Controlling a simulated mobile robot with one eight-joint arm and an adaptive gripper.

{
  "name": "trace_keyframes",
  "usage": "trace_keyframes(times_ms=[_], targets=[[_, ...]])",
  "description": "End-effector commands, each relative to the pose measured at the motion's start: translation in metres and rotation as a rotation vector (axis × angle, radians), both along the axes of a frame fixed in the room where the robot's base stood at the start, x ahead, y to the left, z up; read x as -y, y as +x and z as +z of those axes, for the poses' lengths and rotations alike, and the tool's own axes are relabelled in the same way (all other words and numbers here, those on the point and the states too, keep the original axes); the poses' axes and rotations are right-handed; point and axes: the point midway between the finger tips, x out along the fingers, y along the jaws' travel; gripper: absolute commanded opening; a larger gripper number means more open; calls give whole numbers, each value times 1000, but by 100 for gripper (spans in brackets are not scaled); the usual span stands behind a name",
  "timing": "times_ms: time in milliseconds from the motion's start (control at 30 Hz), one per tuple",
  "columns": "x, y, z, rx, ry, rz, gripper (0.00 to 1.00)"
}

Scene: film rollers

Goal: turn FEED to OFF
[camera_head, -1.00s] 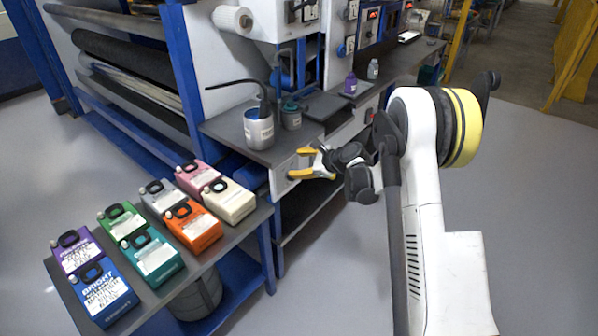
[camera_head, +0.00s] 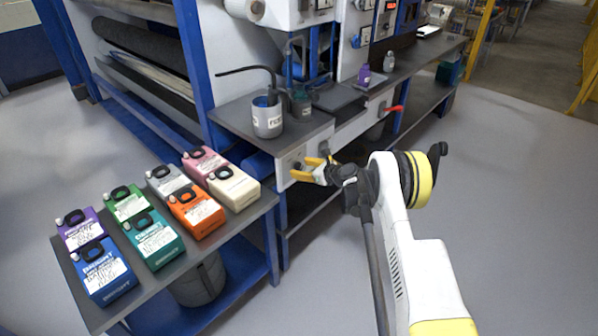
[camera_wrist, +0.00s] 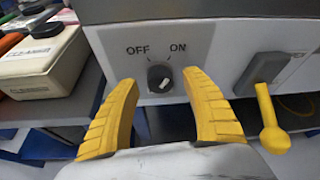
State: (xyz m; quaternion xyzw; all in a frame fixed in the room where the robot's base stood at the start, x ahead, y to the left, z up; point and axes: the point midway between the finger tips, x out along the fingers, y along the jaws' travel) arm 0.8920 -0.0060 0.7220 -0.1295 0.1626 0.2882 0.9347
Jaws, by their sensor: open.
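A dark round knob (camera_wrist: 159,78) sits on a pale panel with OFF printed at its upper left and ON at its upper right. Its white mark appears low and right on its face; I cannot tell for sure which label it points to. No FEED lettering is readable. My gripper (camera_wrist: 160,80) is open, its yellow fingers on either side of the knob in the wrist view; I see no clear contact. In the head view my gripper (camera_head: 299,167) is at the front panel (camera_head: 287,158) under the bench edge, and its fingers partly hide that panel.
A yellow-handled switch (camera_wrist: 268,118) is close right of the fingers. A red handle (camera_head: 394,109) projects farther along. A grey can (camera_head: 267,118) stands on the bench above. A low table (camera_head: 225,228) holding several labelled containers is at left. Open floor lies right.

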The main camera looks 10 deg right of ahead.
Motion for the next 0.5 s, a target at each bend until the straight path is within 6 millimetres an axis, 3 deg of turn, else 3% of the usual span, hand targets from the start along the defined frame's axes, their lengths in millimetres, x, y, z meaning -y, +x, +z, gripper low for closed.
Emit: trace_keyframes(times_ms=[433, 500], targets=[[-8, 11, -5, 0, 0, 0, 55], [-8, 11, -4, 0, 0, 0, 35]])
